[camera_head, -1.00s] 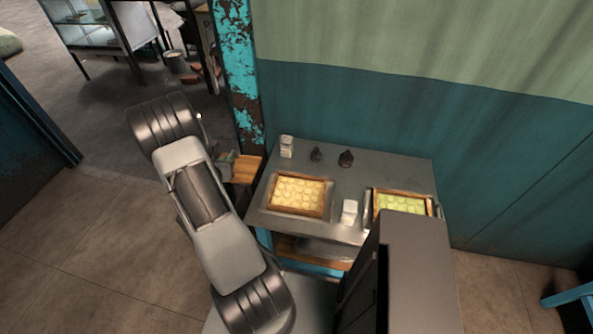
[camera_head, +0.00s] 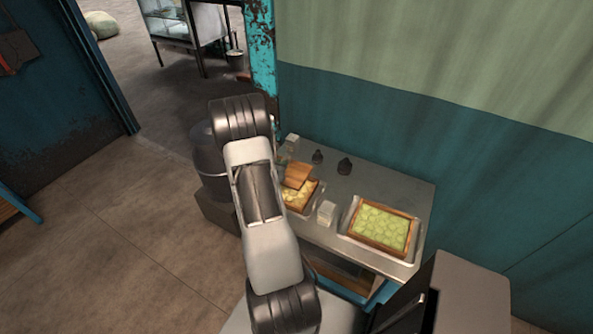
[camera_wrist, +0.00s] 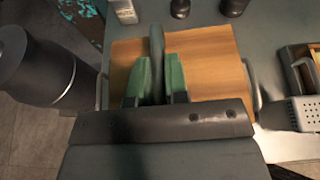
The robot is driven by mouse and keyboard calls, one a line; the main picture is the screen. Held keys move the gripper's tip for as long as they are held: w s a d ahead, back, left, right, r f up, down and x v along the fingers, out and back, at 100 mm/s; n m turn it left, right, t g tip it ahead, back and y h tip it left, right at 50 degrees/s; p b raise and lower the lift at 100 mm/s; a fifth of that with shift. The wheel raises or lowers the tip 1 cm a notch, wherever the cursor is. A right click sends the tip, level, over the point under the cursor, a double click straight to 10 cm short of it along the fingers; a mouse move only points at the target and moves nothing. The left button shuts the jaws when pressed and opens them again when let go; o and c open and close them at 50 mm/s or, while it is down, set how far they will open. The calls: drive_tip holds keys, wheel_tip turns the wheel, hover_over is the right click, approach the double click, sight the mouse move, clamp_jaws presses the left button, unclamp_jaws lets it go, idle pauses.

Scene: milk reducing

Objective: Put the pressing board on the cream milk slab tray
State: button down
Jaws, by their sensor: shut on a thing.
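The wooden pressing board (camera_head: 298,176) is over the far part of the cream milk slab tray (camera_head: 319,204) in the head view. Some cream slabs show in front of it. In the wrist view the board (camera_wrist: 210,62) is a flat wooden square with a dark bar handle (camera_wrist: 156,45). My gripper (camera_wrist: 158,82), with green finger pads, is shut on that handle. The board hides most of the tray in the wrist view, leaving handle-like metal parts at both sides. I cannot tell whether the board touches the slabs.
A tray of green slabs (camera_head: 382,226) sits at the right of the metal table. A white grater-like box (camera_head: 327,212) stands between the trays. A white container (camera_head: 292,143) and two dark weights (camera_head: 345,166) stand at the back. A dark round vessel (camera_head: 208,165) is left of the table.

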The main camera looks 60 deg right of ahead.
drive_tip(key=shift+s+f, duration=0.15)
drive_tip(key=shift+s+f+b, duration=0.15)
drive_tip(key=shift+f+b, duration=0.55)
drive_tip(key=shift+f, duration=0.4)
wheel_tip(320, 180, down, 4)
drive_tip(key=b, duration=0.2)
drive_tip(key=shift+r+b, duration=0.15)
drive_tip(key=shift+b, duration=0.25)
drive_tip(key=shift+f+b, duration=0.3)
drive_tip(key=shift+w+f+b, duration=0.2)
drive_tip(key=shift+f+b, duration=0.1)
drive_tip(key=shift+b, duration=0.5)
idle(0.3)
drive_tip(key=c, duration=1.1)
unclamp_jaws()
drive_tip(key=shift+o, duration=0.2)
drive_tip(key=shift+a, duration=0.15)
drive_tip(key=b+v, duration=0.1)
drive_tip(key=v, duration=1.2)
drive_tip(key=shift+a+r, duration=0.2)
drive_tip(key=shift+a, duration=0.05)
